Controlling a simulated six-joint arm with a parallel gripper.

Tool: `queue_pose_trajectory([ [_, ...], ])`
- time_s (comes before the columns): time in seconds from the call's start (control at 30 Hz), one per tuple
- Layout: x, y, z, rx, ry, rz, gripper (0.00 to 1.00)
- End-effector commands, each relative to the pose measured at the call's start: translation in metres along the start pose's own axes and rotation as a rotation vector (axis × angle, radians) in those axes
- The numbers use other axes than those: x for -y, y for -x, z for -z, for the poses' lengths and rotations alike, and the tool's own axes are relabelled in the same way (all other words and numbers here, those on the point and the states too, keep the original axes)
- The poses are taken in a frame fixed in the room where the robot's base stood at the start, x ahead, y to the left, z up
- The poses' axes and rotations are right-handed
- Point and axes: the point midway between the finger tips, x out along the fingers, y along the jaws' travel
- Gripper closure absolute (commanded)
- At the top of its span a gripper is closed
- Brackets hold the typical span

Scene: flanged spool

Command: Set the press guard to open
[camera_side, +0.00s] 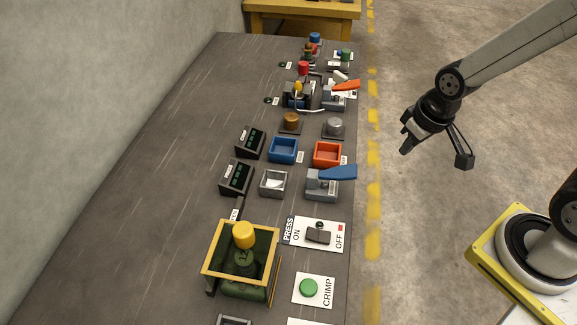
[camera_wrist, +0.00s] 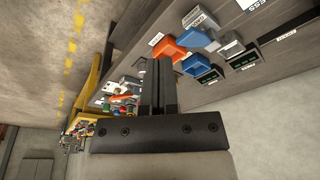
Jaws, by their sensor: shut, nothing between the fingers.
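The press guard (camera_side: 208,250) is a yellow-edged frame around the green press (camera_side: 243,262) at the bottom of the side view. The press has a yellow top (camera_side: 243,235) that shows through the frame. I cannot tell clearly whether the guard is raised or lowered. My gripper (camera_side: 405,150) is in the air over the floor, right of the bench and well apart from the guard. In the wrist view its two dark fingers (camera_wrist: 158,88) are together with nothing between them. The guard cannot be made out in the wrist view.
On the bench (camera_side: 130,215) beside the press are a PRESS ON/OFF switch panel (camera_side: 300,245) and a green CRIMP button (camera_side: 308,288). Farther back are a blue lever (camera_side: 338,172), an orange tray (camera_side: 327,154), a blue tray (camera_side: 283,150) and an orange lever (camera_side: 346,86). The bench's left side is clear.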

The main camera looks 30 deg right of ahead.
Motion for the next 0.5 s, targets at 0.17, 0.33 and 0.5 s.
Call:
queue_pose_trajectory([
  [0.17,0.0,0.0,0.0001,0.0,0.0,0.0,1.0],
  [0.33,0.0,-0.0001,0.0,0.0,0.0,0.0,1.0],
  [0.5,0.0018,-0.0001,0.0018,0.001,0.008,0.001,0.56],
])
